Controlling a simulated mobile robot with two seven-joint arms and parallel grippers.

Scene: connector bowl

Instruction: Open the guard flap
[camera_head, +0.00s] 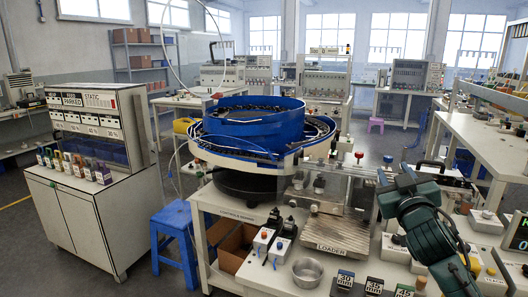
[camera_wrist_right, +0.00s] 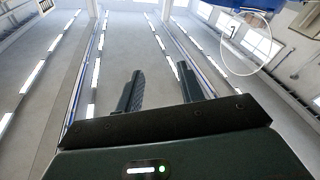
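A clear panel (camera_head: 336,187), which looks like the guard flap, stands upright behind the ridged LOADER plate (camera_head: 333,230), at the right of the blue bowl feeder (camera_head: 256,117). Its edges are faint, and I cannot make out a handle for certain. My right gripper (camera_head: 395,173) is to the right of the panel in the head view and appears apart from it. In the right wrist view my right gripper (camera_wrist_right: 163,83) has its two fingers spread with nothing between them, pointing toward the ceiling. My left gripper is not in view.
Labelled blocks (camera_head: 346,280) line the front edge. A blue stool (camera_head: 176,240) and a white cabinet (camera_head: 92,180) stand left. A ring-shaped cable or hoop (camera_wrist_right: 247,44) shows in the wrist view.

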